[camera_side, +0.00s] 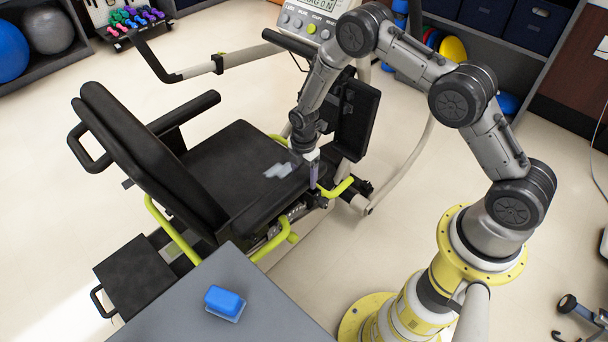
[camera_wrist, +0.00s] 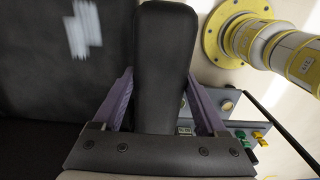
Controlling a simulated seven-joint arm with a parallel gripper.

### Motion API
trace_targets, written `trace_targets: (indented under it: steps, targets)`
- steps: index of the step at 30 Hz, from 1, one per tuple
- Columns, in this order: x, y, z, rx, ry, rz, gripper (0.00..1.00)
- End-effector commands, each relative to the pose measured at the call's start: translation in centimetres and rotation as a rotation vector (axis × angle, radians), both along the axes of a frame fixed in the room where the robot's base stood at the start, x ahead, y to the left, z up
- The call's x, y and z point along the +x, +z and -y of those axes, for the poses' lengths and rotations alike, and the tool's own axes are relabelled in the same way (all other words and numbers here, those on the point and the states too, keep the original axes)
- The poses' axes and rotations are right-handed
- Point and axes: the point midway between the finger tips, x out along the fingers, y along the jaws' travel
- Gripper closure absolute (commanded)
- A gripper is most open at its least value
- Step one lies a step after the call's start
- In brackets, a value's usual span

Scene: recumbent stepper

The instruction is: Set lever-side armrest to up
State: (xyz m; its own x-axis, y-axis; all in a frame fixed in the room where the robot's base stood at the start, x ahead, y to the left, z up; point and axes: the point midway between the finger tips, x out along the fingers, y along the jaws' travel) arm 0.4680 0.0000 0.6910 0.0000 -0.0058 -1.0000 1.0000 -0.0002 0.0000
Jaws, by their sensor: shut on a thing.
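The near, lever-side armrest is a black padded bar (camera_wrist: 165,60) in the wrist view, between the two purple fingers of my gripper (camera_wrist: 162,98). In the side view this armrest (camera_side: 262,208) appears to lie low along the near edge of the seat. My gripper (camera_side: 313,174) is at its front end, pointing down and shut on it. The fingertips are partly hidden in the side view. The far armrest (camera_side: 185,112) stands out level beside the backrest (camera_side: 150,160).
Yellow-green levers (camera_side: 338,188) are close to my gripper. A black panel (camera_side: 356,120) and the console (camera_side: 312,20) stand beyond. A pale patch (camera_side: 280,170) shows on the seat (camera_side: 225,160). A grey table (camera_side: 260,310) with a blue block (camera_side: 224,301) is in front.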

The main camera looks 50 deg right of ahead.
Motion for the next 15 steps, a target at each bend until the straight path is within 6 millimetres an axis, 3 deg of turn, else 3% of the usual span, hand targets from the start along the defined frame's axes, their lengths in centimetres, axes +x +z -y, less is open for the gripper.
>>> trace_targets:
  steps: [8,15]
  targets:
    - [0.1,1.8,-0.4,-0.069,0.005,0.002,1.0]
    - [0.1,4.7,-1.2,-0.196,0.007,0.004,1.0]
